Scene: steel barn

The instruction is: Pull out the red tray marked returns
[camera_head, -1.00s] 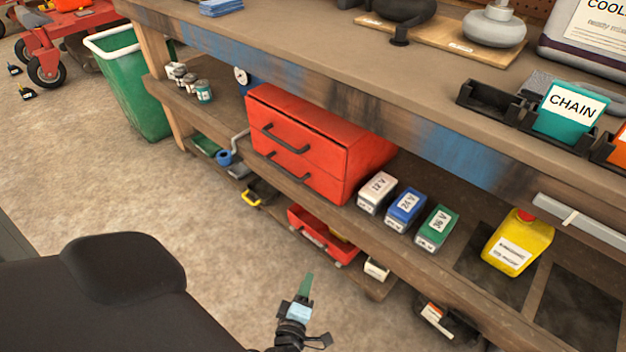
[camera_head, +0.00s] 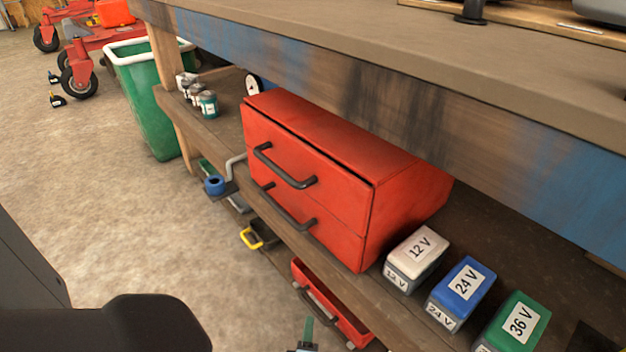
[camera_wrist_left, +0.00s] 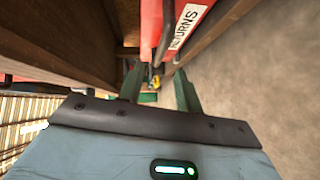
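The red tray (camera_head: 352,318) sits on the low shelf under the red drawer cabinet, with a dark bar handle (camera_head: 318,302) along its front. In the left wrist view the red tray (camera_wrist_left: 151,22) is ahead, with a white label reading RETURNS (camera_wrist_left: 185,24). My left gripper (camera_head: 308,325) shows only its green fingertip region at the bottom edge of the head view, just in front of the tray. In the left wrist view its two green fingers (camera_wrist_left: 159,90) are apart with no tray part held between them. My right gripper is out of view.
The red two-drawer cabinet (camera_head: 310,165) stands on the shelf above, beside 12 V (camera_head: 416,252), 24 V (camera_head: 461,290) and 36 V (camera_head: 516,322) boxes. Concrete floor (camera_head: 130,235) in front is clear.

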